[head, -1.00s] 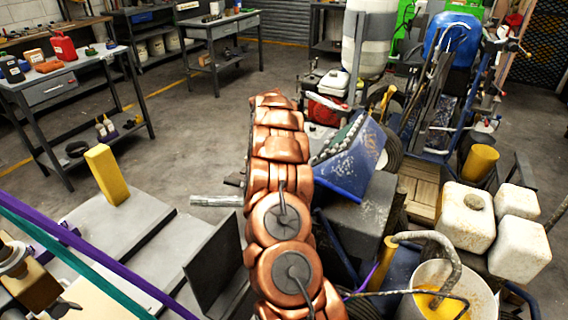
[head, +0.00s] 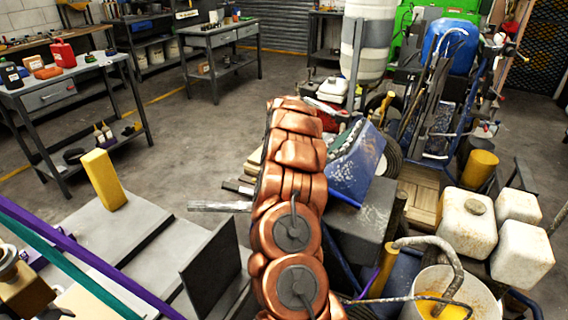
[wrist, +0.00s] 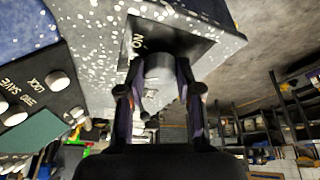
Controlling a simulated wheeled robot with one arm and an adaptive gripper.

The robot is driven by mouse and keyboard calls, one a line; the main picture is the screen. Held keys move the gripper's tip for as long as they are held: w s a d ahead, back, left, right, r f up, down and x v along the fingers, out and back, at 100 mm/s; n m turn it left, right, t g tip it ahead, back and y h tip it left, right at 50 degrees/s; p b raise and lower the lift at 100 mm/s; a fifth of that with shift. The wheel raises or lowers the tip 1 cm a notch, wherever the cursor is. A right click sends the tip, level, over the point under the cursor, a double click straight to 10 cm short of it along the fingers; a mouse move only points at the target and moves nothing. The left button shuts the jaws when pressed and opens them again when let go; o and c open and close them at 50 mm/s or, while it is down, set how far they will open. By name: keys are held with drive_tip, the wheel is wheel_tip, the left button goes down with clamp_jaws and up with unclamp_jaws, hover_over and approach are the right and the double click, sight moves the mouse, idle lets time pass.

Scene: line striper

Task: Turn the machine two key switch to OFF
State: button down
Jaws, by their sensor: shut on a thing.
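The key switch (wrist: 158,68) shows in the wrist view as a grey round knob on a dark plate (wrist: 185,42) marked "ON", whose letters appear turned in the picture. My gripper (wrist: 160,80) has one finger on each side of the knob and is shut on it. The fingers cover the knob's sides, and I cannot read its setting. In the head view, my copper-coloured arm hides my gripper and the switch. The arm reaches beside a machine with a blue, white-speckled part (head: 357,165).
In the wrist view, a dark panel (wrist: 45,85) with pale knobs and lettering including "LOCK" lies left of the switch, beside a speckled casing (wrist: 95,50). In the head view, white containers (head: 467,228) and a bucket (head: 455,290) crowd the right. Open floor (head: 190,150) lies left.

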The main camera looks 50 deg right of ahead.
drive_tip(key=shift+f, duration=0.1)
drive_tip(key=c, duration=0.8)
unclamp_jaws()
drive_tip(key=shift+o, duration=0.2)
drive_tip(key=shift+r, duration=0.2)
drive_tip(key=v, duration=1.1)
drive_tip(key=shift+a+r, duration=0.2)
drive_tip(key=shift+r, duration=0.15)
drive_tip(key=shift+s, duration=0.15)
